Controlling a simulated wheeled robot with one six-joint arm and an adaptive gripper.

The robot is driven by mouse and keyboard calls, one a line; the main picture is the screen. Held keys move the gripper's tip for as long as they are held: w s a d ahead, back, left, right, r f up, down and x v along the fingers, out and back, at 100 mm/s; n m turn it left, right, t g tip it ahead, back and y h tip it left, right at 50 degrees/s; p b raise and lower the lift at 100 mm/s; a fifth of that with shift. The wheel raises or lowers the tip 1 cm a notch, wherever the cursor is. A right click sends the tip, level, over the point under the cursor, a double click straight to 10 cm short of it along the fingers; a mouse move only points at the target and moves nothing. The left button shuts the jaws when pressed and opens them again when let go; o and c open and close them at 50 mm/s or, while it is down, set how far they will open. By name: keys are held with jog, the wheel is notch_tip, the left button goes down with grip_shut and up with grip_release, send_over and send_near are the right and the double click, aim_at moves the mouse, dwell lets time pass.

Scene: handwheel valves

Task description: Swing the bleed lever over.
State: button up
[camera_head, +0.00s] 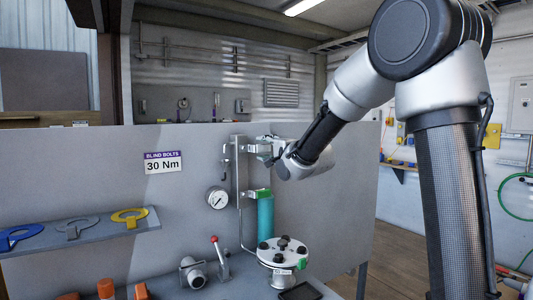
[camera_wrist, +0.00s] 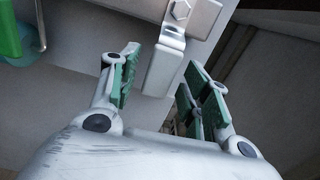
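A grey lever-like bar (camera_wrist: 163,68) with a bolted end plate shows in the wrist view; I take it for the bleed lever. Its bent end lies between the green-padded fingers of my gripper (camera_wrist: 160,75), which is open. Narrow gaps seem to show on both sides, but contact is hard to tell. In the head view my gripper (camera_head: 268,150) is at the top of the grey pipe fitting (camera_head: 241,148) on the panel, and it hides most of the lever there. A second lever with a red knob (camera_head: 215,240) stands tilted on the bench below.
A bolted round flange (camera_head: 283,250) sits on the bench. A shelf (camera_head: 90,234) holds ring tools at left. The panel right of the cylinder is bare.

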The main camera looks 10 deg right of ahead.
jog(key=shift+s, duration=0.1)
jog(key=shift+v, duration=2.9)
